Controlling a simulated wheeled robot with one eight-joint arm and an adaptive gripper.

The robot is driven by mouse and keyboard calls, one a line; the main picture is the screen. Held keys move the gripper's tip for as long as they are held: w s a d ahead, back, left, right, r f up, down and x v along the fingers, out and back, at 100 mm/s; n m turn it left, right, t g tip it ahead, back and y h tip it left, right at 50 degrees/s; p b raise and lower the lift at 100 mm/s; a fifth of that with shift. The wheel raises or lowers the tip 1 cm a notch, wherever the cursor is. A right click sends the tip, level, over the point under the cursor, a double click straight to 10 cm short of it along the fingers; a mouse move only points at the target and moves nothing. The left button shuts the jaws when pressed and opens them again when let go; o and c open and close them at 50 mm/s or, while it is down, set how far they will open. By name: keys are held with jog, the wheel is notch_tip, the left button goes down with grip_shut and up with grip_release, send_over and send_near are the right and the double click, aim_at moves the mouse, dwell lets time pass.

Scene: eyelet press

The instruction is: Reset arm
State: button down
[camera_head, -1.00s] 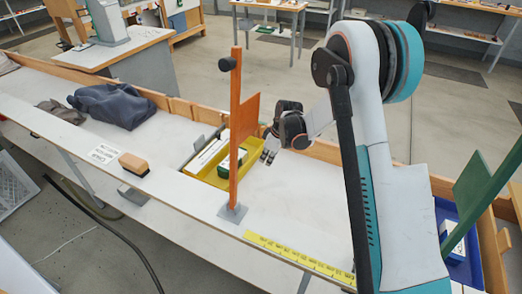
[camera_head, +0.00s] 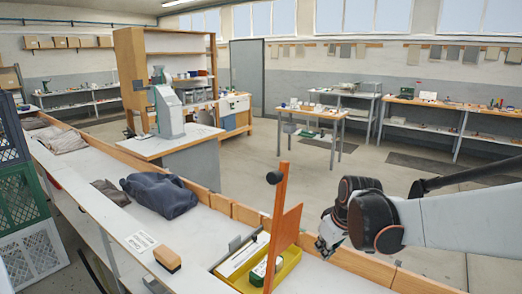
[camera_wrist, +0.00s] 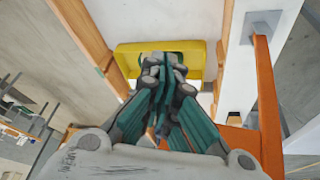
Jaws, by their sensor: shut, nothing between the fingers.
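My gripper (camera_head: 328,240) hangs at the right of the head view, over the back edge of the long bench, to the right of the orange post (camera_head: 279,228). In the wrist view my gripper (camera_wrist: 165,62) has its fingers together with nothing between them. The yellow bin (camera_head: 287,262) lies on the bench beyond the fingers. It also shows in the wrist view (camera_wrist: 126,60), partly hidden by the fingers. My arm reaches in from the right edge of the head view.
A grey press (camera_head: 167,110) stands on a table behind. The floor (camera_head: 330,180) beyond the bench is open. Crates (camera_head: 35,245) stand at far left.

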jog(key=s+d+r+m+t, duration=0.1)
jog(key=s+r+m, duration=0.1)
jog(key=s, duration=0.9)
jog(key=s+d+r+m+t+h, duration=0.1)
jog(key=s+r+m+t, duration=0.1)
jog(key=s, duration=1)
jog(key=shift+d+r+m+h, duration=0.35)
jog(key=shift+r+m, duration=0.35)
jog(key=shift+m, duration=0.3)
